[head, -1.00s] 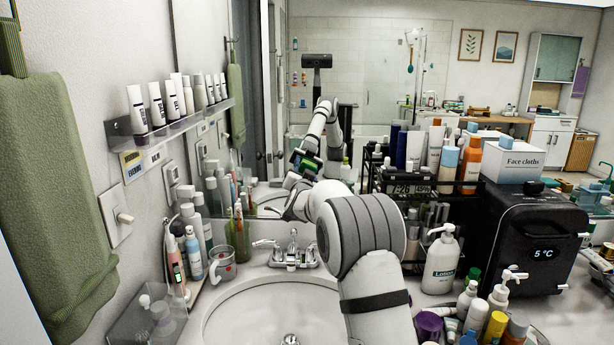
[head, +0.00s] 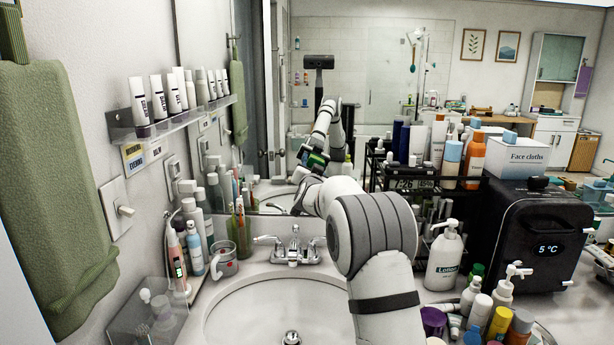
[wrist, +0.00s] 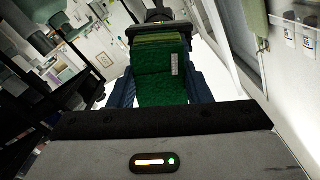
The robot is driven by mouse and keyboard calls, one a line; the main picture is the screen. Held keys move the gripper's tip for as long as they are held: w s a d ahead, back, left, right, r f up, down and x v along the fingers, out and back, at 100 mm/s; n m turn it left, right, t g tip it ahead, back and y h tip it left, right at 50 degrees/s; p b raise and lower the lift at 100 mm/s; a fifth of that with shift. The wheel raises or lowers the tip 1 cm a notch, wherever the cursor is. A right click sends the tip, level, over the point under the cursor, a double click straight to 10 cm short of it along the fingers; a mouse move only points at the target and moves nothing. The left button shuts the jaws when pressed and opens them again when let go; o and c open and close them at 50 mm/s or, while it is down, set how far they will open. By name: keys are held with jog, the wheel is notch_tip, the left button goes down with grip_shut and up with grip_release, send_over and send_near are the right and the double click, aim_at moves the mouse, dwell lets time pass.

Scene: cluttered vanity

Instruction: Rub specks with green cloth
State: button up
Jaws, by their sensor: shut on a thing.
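A folded green cloth (wrist: 160,82) is between the dark blue fingers of my gripper (wrist: 161,88), which is shut on it, in the wrist view. The cloth has a pale label at its right side. In the head view my arm reaches forward to the mirror (head: 262,110) behind the sink, and my gripper is hidden behind the arm. The mirror shows a reflection of the arm and of the green in its grip. I cannot tell whether the cloth touches the glass. No specks can be made out.
The basin (head: 235,312) and tap (head: 294,248) lie below the arm. A lotion bottle (head: 443,262), several small bottles and a black mini fridge (head: 530,240) crowd the right. A shelf of tubes (head: 180,118) and a green towel (head: 55,185) hang at the left.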

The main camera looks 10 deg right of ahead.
jog(key=shift+d+b, duration=0.15)
jog(key=shift+b, duration=0.35)
dwell(3.0)
jog(key=shift+s+a+b, duration=0.2)
jog(key=shift+s+b, duration=0.3)
jog(key=shift+s, duration=0.3)
jog(key=shift+s+a+b, duration=0.15)
jog(key=shift+s+b, duration=0.3)
jog(key=shift+s, duration=0.4)
jog(key=shift+s+a+b, duration=0.2)
jog(key=shift+s+b, duration=0.3)
jog(key=shift+s, duration=0.3)
